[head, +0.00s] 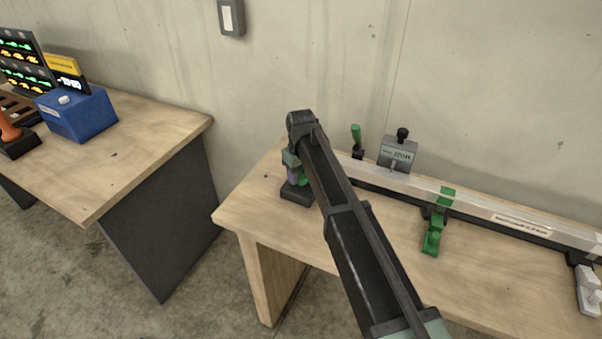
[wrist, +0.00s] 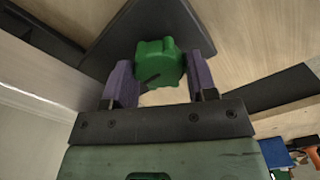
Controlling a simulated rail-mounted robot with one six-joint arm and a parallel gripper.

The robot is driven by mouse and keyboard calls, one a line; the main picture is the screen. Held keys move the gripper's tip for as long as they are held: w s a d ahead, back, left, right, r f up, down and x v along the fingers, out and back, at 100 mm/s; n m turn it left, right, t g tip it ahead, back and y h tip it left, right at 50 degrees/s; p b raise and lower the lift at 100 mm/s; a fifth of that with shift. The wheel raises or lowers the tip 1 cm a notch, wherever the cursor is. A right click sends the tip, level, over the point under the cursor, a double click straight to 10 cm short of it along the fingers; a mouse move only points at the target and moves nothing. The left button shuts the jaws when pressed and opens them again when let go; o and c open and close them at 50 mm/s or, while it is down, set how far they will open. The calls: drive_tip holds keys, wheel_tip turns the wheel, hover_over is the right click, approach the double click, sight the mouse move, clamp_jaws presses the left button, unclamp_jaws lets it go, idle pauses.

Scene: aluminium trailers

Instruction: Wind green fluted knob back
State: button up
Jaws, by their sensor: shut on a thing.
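The green fluted knob (wrist: 158,62) shows in the wrist view, on a dark block (wrist: 150,25) at the top. A dark mark or slot shows on its lower left. My gripper (wrist: 160,75) has its two purple fingers on either side of the knob, shut on it. In the head view my gripper (head: 293,175) is at the left end of the right-hand bench, mostly hidden behind my arm. A bit of green from the knob (head: 305,179) shows beside it, above the dark block (head: 296,193).
A long pale rail (head: 400,184) runs right along the bench (head: 350,232). It carries a green clamp (head: 433,233), a green lever (head: 356,135) and a grey box (head: 397,152). A second bench (head: 150,155) on the left holds a blue box (head: 75,115). A gap separates the benches.

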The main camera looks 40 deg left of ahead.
sight(301, 174)
drive_tip(key=o, duration=0.9)
wheel_tip(301, 174, up, 11)
drive_tip(key=p, duration=1)
drive_tip(key=shift+f+p, duration=0.1)
drive_tip(key=shift+p, duration=0.3)
